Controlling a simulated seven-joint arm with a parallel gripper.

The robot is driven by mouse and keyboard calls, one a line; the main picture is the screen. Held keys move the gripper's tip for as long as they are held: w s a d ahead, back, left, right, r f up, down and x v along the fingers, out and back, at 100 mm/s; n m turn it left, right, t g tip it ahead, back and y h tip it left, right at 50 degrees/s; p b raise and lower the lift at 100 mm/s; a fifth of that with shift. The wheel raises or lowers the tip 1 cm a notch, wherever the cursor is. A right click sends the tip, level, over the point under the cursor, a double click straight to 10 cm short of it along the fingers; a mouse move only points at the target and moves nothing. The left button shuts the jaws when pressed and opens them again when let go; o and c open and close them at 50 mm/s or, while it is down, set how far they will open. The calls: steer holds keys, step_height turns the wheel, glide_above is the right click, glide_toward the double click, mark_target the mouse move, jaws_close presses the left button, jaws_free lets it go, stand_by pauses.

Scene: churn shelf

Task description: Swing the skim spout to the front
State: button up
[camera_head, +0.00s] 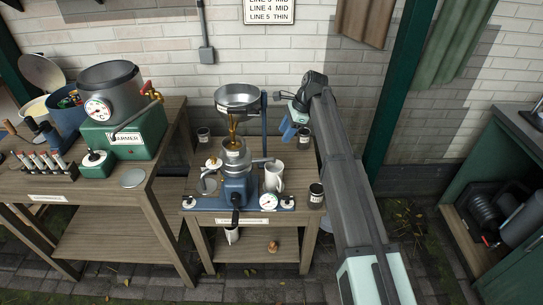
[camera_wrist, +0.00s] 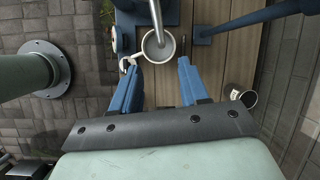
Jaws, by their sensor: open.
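The blue separator (camera_head: 238,185) stands on a wooden table in the head view. A grey spout (camera_head: 262,161) reaches right from it, over a white mug (camera_head: 274,178). I cannot read which spout is the skim one. In the wrist view this spout (camera_wrist: 156,18) comes down from the top edge and ends over the mug (camera_wrist: 152,58). My gripper (camera_head: 290,135) is open and empty, to the right of the spout. Its two blue fingers (camera_wrist: 158,72) point toward the mug and spout, one to each side in the wrist view, with no visible contact on the spout.
A funnel bowl (camera_head: 238,96) pours a golden stream into the separator. A blue post (camera_head: 264,125) stands behind the spout. Dark jars stand at the table's back right (camera_head: 304,133) and front right (camera_head: 316,194). A gauge (camera_head: 268,201) sits at the front.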

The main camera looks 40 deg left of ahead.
mark_target(272, 159)
steer(key=x, duration=1.3)
steer(key=shift+f, duration=0.15)
steer(key=shift+c, duration=0.3)
jaws_close()
